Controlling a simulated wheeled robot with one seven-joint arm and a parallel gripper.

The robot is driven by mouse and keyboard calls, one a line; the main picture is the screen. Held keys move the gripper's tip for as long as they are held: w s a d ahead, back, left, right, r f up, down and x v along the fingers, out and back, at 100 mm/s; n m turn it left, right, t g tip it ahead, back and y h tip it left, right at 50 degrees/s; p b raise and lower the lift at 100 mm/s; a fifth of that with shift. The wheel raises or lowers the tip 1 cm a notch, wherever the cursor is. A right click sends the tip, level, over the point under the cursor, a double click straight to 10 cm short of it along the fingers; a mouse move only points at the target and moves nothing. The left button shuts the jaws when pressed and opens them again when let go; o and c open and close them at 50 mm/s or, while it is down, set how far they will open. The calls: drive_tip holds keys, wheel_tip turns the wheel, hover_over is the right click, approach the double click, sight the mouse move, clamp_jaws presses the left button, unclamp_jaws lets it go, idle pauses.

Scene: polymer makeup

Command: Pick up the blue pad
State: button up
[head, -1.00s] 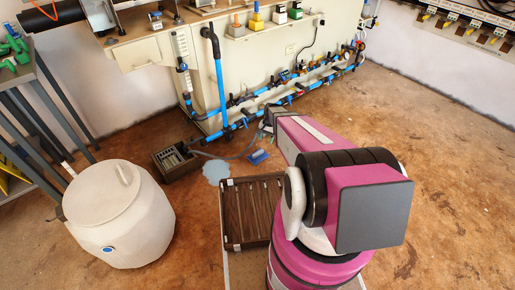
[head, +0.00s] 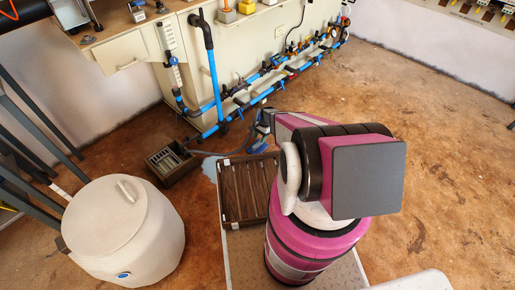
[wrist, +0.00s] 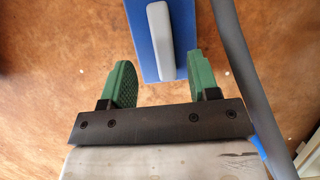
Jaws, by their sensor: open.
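The blue pad (wrist: 186,30) lies on the brown floor. In the wrist view it is at top centre, with a long light-grey handle (wrist: 160,42) along its middle. My gripper (wrist: 160,74) is open, its two green fingers spread to the left and right of the pad's near end. The fingers appear apart from the pad, and nothing is held. In the head view a small blue part of the pad (head: 257,148) shows beside the end of my arm. The rest is hidden by the arm and gripper.
A grey hose (wrist: 240,70) runs close to the right finger. In the head view, a brown crate (head: 172,163) and a white barrel (head: 125,230) stand left. Blue pipes (head: 290,75) run along the bench behind. Open floor (head: 440,170) lies right.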

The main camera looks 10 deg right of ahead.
sight(258, 143)
drive_tip(key=shift+w+x, duration=0.1)
drive_tip(key=shift+x, duration=1.3)
drive_tip(key=shift+w+x, duration=0.15)
drive_tip(key=shift+x, duration=1.3)
drive_tip(key=shift+f, duration=0.15)
drive_tip(key=c, duration=1)
